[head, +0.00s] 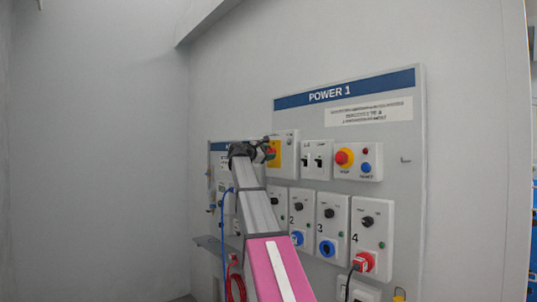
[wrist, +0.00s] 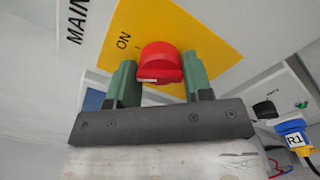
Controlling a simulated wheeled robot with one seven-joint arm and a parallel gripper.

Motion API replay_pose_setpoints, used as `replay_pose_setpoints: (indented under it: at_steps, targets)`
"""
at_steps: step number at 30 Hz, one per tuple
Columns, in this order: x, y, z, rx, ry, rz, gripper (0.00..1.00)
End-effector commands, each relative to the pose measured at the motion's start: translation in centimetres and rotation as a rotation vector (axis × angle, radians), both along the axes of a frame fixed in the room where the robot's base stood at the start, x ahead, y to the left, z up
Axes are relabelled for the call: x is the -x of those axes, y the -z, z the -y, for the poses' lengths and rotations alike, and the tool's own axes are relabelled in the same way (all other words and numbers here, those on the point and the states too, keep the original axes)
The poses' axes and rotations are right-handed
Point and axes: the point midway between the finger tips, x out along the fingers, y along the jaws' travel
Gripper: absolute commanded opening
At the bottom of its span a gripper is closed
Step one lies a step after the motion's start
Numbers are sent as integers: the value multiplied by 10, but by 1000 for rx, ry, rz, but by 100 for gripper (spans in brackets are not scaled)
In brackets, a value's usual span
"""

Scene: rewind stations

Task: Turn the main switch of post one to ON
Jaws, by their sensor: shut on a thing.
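The main switch is a red knob (wrist: 159,62) on a yellow plate (wrist: 205,35) in the wrist view. The plate carries the word ON at the upper left of the knob, and part of the word MAIN shows beside it. My gripper (wrist: 160,78) has its two green fingers on either side of the knob, shut on it. A short white mark shows on the knob's near face; where it points relative to ON I cannot tell. In the head view the yellow plate (head: 276,150) sits at the left of the POWER 1 board (head: 413,200), with my gripper (head: 265,152) at it, partly hiding the knob.
Right of the switch are two black toggles (head: 313,160) and a box with a red-and-yellow stop button (head: 343,157). Below are numbered socket units with black knobs, and a red plug (head: 364,262) in unit 4. A blue plug tagged R1 (wrist: 293,138) shows at lower right.

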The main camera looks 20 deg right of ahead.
Motion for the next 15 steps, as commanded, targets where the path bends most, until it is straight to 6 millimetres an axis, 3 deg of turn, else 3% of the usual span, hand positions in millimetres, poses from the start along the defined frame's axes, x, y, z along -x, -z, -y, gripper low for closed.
replay_pose_setpoints:
  at_steps: [14,15]
  targets:
    - [1,0,0,-5,0,14,22]
    - [1,0,0,-5,0,14,49]
